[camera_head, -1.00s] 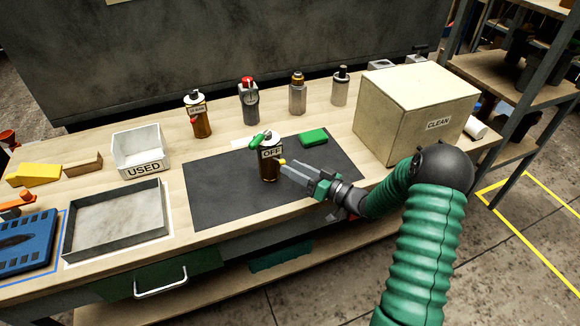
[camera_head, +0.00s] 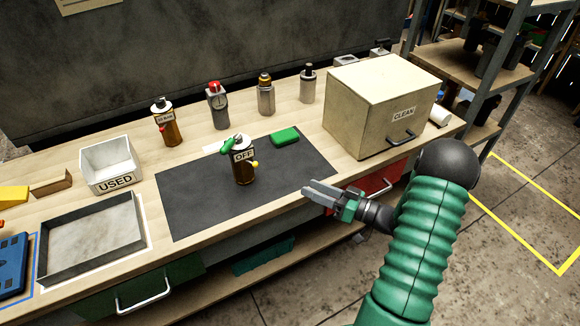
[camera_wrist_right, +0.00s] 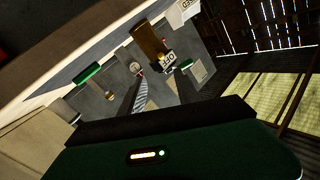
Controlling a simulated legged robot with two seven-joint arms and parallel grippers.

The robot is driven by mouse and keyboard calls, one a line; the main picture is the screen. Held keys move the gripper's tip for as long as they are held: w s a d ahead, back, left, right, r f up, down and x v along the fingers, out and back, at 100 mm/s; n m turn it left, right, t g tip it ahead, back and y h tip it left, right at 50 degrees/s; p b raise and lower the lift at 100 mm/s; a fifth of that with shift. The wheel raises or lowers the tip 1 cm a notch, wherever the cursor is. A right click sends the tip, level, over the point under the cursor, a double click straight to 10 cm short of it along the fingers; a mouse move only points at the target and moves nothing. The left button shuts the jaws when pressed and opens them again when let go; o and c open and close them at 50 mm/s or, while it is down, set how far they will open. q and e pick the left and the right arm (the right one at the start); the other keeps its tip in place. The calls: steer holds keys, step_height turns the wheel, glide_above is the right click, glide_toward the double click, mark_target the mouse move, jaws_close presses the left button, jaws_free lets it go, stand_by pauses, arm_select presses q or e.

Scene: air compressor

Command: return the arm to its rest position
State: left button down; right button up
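My right gripper (camera_head: 310,191) hangs at the front edge of the workbench, right of the dark mat (camera_head: 190,205). Its two fingers are apart with nothing between them; they also show in the right wrist view (camera_wrist_right: 160,95). An amber bottle with an OFF label (camera_head: 243,172) stands upright on the mat, clear of the gripper. It has a green part on top and a yellow knob on its right side. The bottle also shows in the right wrist view (camera_wrist_right: 148,40). My left gripper is not in view.
The CLEAN box (camera_head: 350,125) stands at the bench's right, above a red drawer (camera_head: 378,183). Several bottles stand behind. The USED bin (camera_head: 112,165) and a grey tray (camera_head: 90,240) are at left. Floor at lower right is open.

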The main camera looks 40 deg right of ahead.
steer(key=w+a+r+g+h+p, duration=0.4)
steer(key=w+a+g+h+p, duration=0.3)
steer(key=w+a+p, duration=0.15)
steer(key=s+a+r+g+y+p, duration=0.1)
steer(key=s+a+g, duration=0.6)
steer(key=s+a, duration=0.8)
steer(key=shift+a+r+n+p, duration=0.3)
steer(key=shift+a+r+p, duration=0.5)
steer(key=shift+p, duration=0.3)
steer(key=shift+d, duration=0.4)
